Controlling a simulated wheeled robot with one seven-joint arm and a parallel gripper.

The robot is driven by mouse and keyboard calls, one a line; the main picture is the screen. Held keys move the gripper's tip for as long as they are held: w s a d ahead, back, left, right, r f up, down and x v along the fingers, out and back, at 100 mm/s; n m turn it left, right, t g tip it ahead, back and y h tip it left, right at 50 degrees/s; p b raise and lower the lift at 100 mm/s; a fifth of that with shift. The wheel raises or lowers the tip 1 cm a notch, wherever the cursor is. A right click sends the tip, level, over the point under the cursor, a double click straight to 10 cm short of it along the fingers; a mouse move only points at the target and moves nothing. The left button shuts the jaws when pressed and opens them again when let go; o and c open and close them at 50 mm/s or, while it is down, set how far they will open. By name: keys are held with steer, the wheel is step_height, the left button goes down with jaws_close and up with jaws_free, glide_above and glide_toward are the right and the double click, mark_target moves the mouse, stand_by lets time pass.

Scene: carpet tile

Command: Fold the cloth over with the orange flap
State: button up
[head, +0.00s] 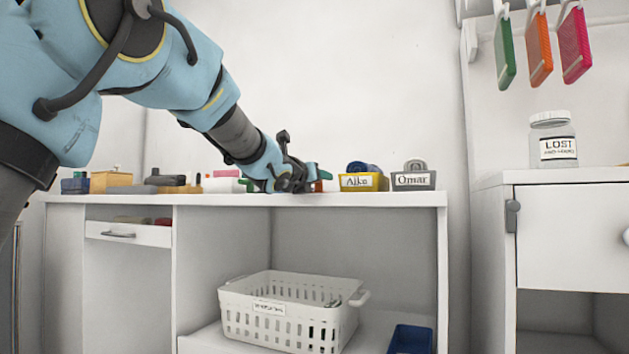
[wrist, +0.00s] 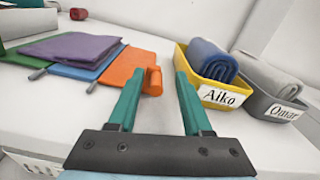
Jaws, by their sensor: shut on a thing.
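The cloth lies on the white worktop in the wrist view, with a purple panel (wrist: 75,48) on top and blue and green edges showing beneath. Its orange flap (wrist: 122,67) spreads out to the right side, with a raised orange tab (wrist: 153,80) at its outer edge. My gripper (wrist: 160,68) has its teal fingers on either side of this tab and is shut on it. In the head view my gripper (head: 302,180) is low at the worktop, and the cloth is mostly hidden there.
Right of my gripper stand a yellow bin (wrist: 210,93) labelled Aiko, holding a blue roll, and a grey bin (wrist: 262,108) labelled Omar, holding a grey roll. A red cylinder (wrist: 78,14) lies behind the cloth. A white basket (head: 285,320) sits below the worktop.

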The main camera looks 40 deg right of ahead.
steer(key=shift+o, duration=0.7)
steer(key=shift+s+d+f, duration=0.1)
steer(key=shift+w, duration=0.2)
steer(key=b+v, duration=0.1)
steer(key=v, duration=1)
steer(key=shift+w, duration=0.1)
